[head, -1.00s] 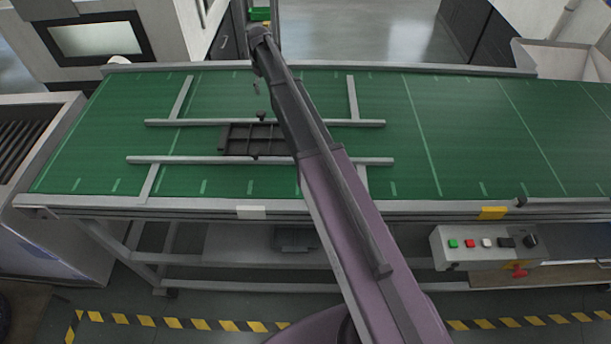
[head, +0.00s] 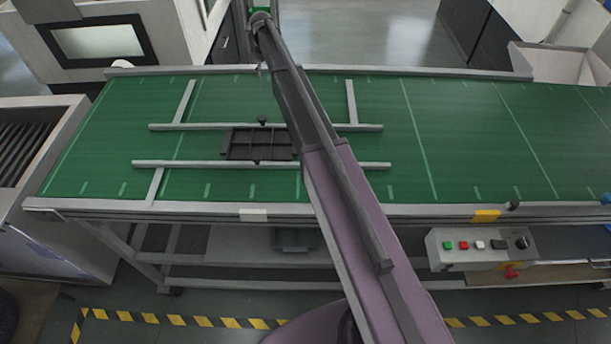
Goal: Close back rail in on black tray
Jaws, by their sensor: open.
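The black tray (head: 258,146) is shallow, has divided compartments and lies on the green belt between two grey rails. The back rail (head: 190,127) runs left to right along the tray's far side, with a small dark knob (head: 262,120) at it. The front rail (head: 200,164) runs along the near side. From this angle I cannot tell whether the back rail touches the tray. My arm crosses the tray's right end and both rails. My gripper (head: 262,67) is mostly hidden behind the arm's end, beyond the back rail near the belt's far edge, apart from the tray.
Crossbars (head: 184,102) meet the rails at left and right. The green belt (head: 480,140) is clear on the right. A control box (head: 480,246) with buttons hangs at the front. A grey machine (head: 95,40) stands behind at the left.

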